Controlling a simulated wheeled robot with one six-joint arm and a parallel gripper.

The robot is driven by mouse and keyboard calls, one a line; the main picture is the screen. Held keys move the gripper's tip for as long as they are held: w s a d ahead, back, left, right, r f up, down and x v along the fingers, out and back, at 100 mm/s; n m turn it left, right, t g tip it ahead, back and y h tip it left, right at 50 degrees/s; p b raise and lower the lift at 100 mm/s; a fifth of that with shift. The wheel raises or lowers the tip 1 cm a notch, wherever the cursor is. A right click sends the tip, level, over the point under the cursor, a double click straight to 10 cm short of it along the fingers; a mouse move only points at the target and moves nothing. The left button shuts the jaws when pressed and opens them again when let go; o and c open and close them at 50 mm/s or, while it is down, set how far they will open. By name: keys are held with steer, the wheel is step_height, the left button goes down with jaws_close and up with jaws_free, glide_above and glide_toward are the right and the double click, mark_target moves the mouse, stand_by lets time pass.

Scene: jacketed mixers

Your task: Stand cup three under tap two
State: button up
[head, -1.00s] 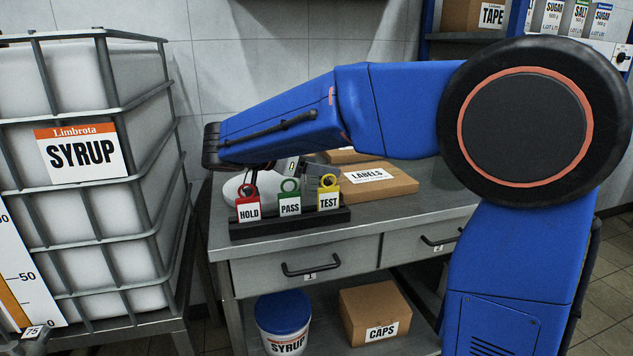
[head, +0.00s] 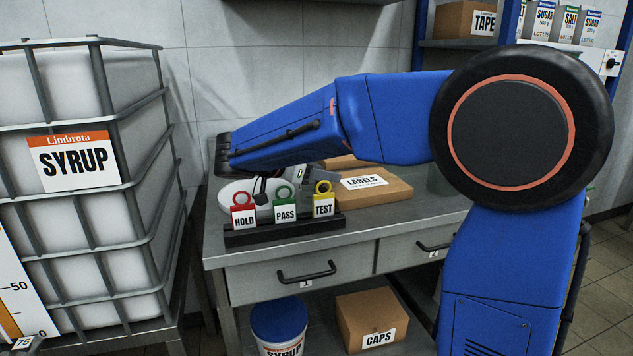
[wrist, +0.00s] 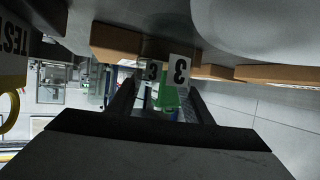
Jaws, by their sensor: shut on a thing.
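My gripper (wrist: 160,97) is shut on a small clear-looking piece with white "3" labels (wrist: 180,70), which I take to be cup three. Its outline is hard to make out in the wrist view, and a green patch shows between the fingers. In the head view my forearm reaches left over the bench; a small white label shows below it, behind the tag rack, and the gripper is mostly hidden there. Tap two is not in either view.
The steel bench (head: 380,222) bears a black rack (head: 285,231) with HOLD, PASS and TEST tags, a white round thing (head: 228,193) behind it, and a LABELS box (head: 385,192). A caged SYRUP tank (head: 105,115) stands close on the left. Shelves stand behind right.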

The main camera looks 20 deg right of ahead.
step_height(320, 180, up, 10)
stand_by(0.5)
